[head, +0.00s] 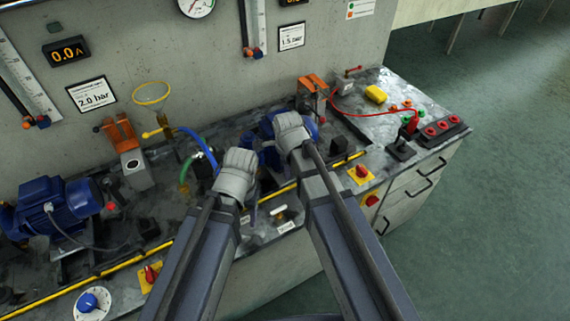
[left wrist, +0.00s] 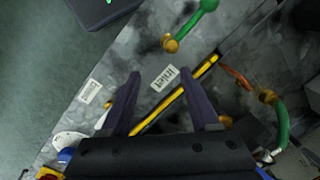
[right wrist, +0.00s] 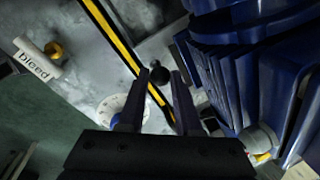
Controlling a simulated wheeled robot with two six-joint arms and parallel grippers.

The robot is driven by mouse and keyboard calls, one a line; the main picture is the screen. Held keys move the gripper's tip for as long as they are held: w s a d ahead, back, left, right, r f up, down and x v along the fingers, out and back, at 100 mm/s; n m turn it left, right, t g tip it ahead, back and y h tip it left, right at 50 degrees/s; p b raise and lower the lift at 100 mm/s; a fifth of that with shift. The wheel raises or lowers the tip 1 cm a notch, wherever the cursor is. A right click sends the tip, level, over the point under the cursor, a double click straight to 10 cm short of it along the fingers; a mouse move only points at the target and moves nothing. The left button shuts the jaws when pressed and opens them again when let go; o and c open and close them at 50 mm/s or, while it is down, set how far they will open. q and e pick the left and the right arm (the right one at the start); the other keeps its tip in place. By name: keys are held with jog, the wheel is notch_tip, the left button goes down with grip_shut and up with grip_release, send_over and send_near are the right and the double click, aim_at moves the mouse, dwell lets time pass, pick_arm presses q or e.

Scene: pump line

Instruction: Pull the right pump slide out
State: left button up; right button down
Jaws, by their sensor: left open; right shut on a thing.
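The right pump (head: 267,129) is a blue finned motor on the bench, partly hidden behind my right gripper (head: 287,128) in the head view. Its blue fins fill the right of the right wrist view (right wrist: 250,65). There a black ball knob (right wrist: 158,75) stands between the two fingertips of my right gripper (right wrist: 161,76), which is shut on it. The slide under the pump is mostly hidden. My left gripper (head: 237,170) is open and empty. In the left wrist view its fingers (left wrist: 163,84) are spread above the bench front, near the "inlet" label (left wrist: 163,78).
A yellow-black strip (head: 110,266) runs along the bench. Red switches on yellow plates (head: 361,174) sit right of my right arm. Blue and green hoses (head: 203,142) rise left of the right pump. Another blue pump (head: 48,203) stands at left. Open floor (head: 490,190) lies right.

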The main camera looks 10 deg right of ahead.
jog(key=c, duration=0.6)
grip_release()
jog(key=shift+s+d, duration=0.1)
jog(key=shift+s, duration=0.15)
pick_arm(q)
jog(key=shift+s+r, duration=0.1)
jog(key=shift+r, duration=0.05)
pick_arm(e)
jog(key=shift+r, duration=0.15)
pick_arm(q)
notch_tip(320, 180, up, 7)
jog(key=p, duration=0.7)
jog(key=shift+r+p, duration=0.2)
jog(key=shift+p, duration=0.15)
pick_arm(e)
notch_tip(320, 180, up, 7)
jog(key=s, duration=0.1)
jog(key=shift+s+r, duration=0.15)
jog(key=shift+s, duration=0.1)
jog(key=s+d+n+g, duration=0.1)
jog(key=s+d+n, duration=0.7)
jog(key=n, duration=1.2)
jog(key=s+a+n+g, duration=0.1)
jog(key=s+a+n, duration=0.3)
jog(key=a, duration=0.6)
jog(key=shift+s+a+h, duration=0.4)
jog(key=shift+s, duration=0.4)
